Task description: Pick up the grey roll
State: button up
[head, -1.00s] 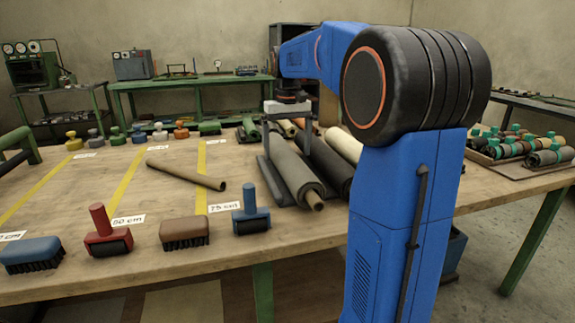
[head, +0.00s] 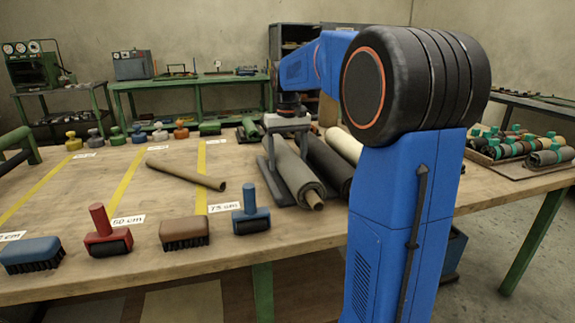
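The grey roll (head: 299,181) lies on the wooden table, its brown core end facing the front. It is between a dark strip on its left and a black roll on its right. My gripper (head: 288,152) is above the far part of the roll, fingers pointing down and spread, one at each side of it. The gripper looks open. Whether the fingers touch the roll cannot be told.
A black roll (head: 331,165) and a cream roll (head: 345,146) lie close on the right. A thin brown roll (head: 186,174) lies alone to the left. Brushes and hand rollers, such as the blue one (head: 250,213), line the front edge.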

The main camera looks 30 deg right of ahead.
jog(key=shift+r, duration=0.1)
jog(key=shift+r, duration=4.95)
